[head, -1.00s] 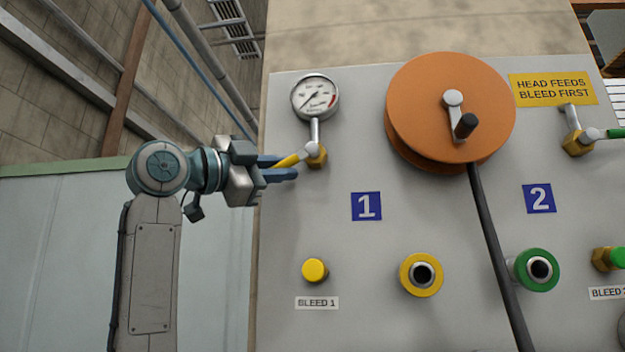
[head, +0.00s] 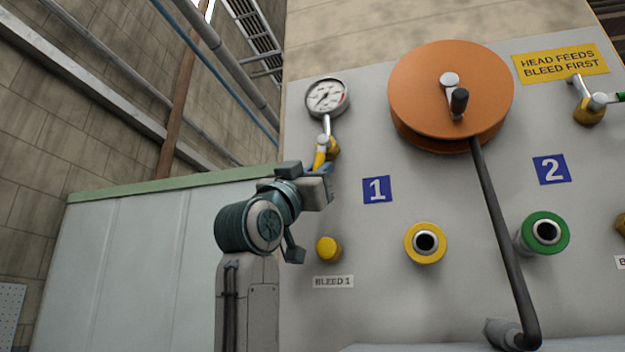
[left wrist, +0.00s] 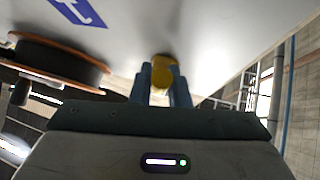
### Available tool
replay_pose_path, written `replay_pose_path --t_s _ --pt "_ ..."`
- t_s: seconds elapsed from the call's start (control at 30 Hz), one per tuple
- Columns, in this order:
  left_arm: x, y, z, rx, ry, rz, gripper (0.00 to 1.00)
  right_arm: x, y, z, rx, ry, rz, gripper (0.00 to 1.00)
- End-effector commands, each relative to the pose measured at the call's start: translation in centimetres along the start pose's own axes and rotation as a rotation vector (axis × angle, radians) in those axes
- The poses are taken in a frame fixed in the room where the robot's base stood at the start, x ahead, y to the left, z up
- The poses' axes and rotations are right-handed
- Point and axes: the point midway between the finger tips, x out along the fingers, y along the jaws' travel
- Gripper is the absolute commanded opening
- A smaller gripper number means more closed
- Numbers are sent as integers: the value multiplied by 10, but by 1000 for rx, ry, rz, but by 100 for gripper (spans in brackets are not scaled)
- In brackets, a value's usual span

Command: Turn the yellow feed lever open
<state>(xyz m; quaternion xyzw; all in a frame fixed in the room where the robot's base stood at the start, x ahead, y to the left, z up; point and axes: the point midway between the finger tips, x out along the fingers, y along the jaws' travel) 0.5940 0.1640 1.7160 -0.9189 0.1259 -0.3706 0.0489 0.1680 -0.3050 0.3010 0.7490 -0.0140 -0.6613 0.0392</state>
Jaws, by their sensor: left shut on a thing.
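The yellow feed lever (head: 320,156) sits on its brass valve (head: 334,149) below the pressure gauge (head: 327,97), left of the blue 1 plate. In the left wrist view the two blue fingers (left wrist: 162,88) stand on either side of a yellow part (left wrist: 164,72) of the valve or lever. My right gripper is not in view.
An orange reel (head: 425,95) with a black crank is on the panel to the right, its dark hose (head: 490,220) hanging down. The yellow bleed knob (head: 328,249), a yellow port (head: 425,243) and a green port (head: 545,232) are lower. A second valve (head: 588,109) is at far right.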

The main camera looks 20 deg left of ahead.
Motion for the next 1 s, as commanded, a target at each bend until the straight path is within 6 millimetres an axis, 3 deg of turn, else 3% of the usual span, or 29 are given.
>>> replay_pose_path --t_s 0.33,0.97,1.0 --pt "0 6 5 -120 27 -117 0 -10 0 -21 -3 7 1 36" --pt "0 6 5 -153 35 -148 0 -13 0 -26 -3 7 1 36" --pt "0 6 5 -153 35 -147 23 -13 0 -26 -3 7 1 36"
